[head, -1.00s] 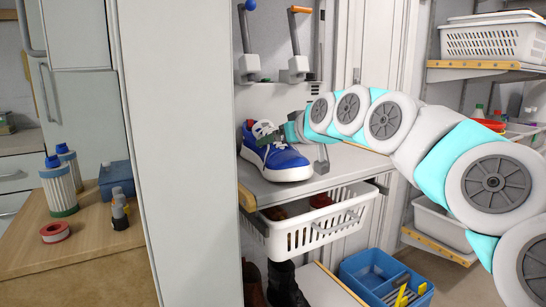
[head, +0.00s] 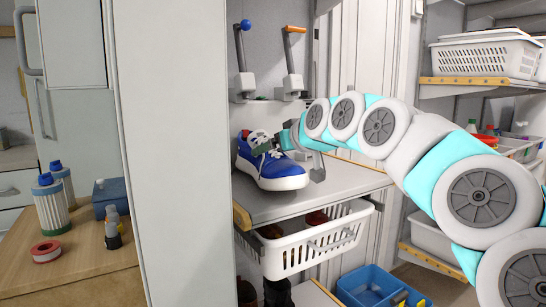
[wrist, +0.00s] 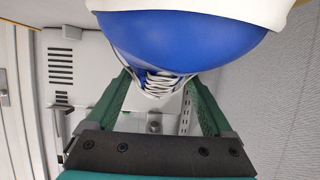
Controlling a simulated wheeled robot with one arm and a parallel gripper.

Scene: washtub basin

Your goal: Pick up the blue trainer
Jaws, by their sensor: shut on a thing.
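The blue trainer (head: 278,172), with white sole and laces, is at the shelf (head: 345,177) in the open cupboard, its toe pointing toward the front right. My gripper (head: 264,145) reaches in from the right and is shut on the trainer's upper near the laces. Whether the sole touches the shelf or is just above it is hard to tell. In the wrist view the trainer's blue toe (wrist: 185,42) fills the top, and the green fingers of my gripper (wrist: 160,100) stand on either side of its laced part.
A white basket (head: 312,245) hangs below the shelf, with a blue crate (head: 368,285) lower down. Two levers (head: 292,70) are on the back wall above the trainer. A tall panel (head: 172,150) borders the cupboard at left. A wooden counter (head: 85,262) stands beyond it.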

